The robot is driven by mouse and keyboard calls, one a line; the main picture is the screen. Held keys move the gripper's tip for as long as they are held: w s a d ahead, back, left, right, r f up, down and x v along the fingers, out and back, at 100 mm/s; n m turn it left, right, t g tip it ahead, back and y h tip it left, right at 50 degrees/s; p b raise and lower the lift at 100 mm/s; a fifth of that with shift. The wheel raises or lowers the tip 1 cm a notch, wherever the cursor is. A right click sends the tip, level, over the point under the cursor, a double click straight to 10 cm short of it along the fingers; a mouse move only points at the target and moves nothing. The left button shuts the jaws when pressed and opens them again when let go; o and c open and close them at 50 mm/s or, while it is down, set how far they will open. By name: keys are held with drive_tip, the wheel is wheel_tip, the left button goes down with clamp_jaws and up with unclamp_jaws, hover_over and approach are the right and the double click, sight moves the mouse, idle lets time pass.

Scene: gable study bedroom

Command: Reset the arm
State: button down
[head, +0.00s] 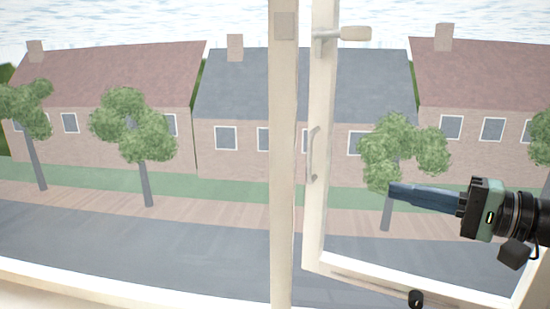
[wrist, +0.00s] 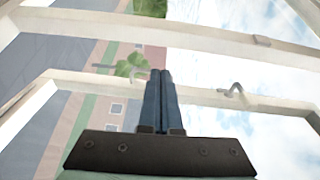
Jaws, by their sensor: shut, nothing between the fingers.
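My gripper (head: 392,190) is at the right of the head view, pointing left, with its blue fingers together and nothing between them. It appears in front of the opened window sash (head: 315,225), to the right of the sash's left upright. In the wrist view my gripper (wrist: 160,72) shows from behind, its two fingers side by side and closed. Pale window frame bars (wrist: 190,42) cross the wrist view beyond the fingertips. I cannot tell how far the fingers are from the sash.
The sash carries a handle at the top (head: 352,33) and a pull on its upright (head: 312,155). A fixed window post (head: 282,150) stands left of it. A pale sill (head: 110,293) runs along the bottom left. Houses, trees and a street lie outside.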

drive_tip(key=w+a+f+t+h, duration=0.1)
drive_tip(key=w+a+f+h, duration=0.15)
drive_tip(key=w, duration=0.25)
drive_tip(key=w+a+r+n+t+h+p, duration=0.2)
drive_tip(key=a+r+n+t+h, duration=0.1)
drive_tip(key=a+r+t+h, duration=0.45)
drive_tip(key=s+a+r+n+t+h, duration=0.1)
drive_tip(key=s+a+r+t, duration=0.2)
drive_tip(key=s+r, duration=0.3)
drive_tip(key=s+a+r+n+t+h, duration=0.1)
drive_tip(key=s+a+r+t+h, duration=0.1)
drive_tip(key=s+r, duration=0.5)
drive_tip(key=s+a+r+n+t+h+p, duration=0.1)
drive_tip(key=s+a+r+t, duration=0.3)
drive_tip(key=s+r, duration=0.3)
drive_tip(key=s+a, duration=0.1)
drive_tip(key=s, duration=0.3)
drive_tip(key=shift+a+n, duration=0.3)
drive_tip(key=shift+a, duration=0.05)
drive_tip(key=shift+s, duration=0.1)
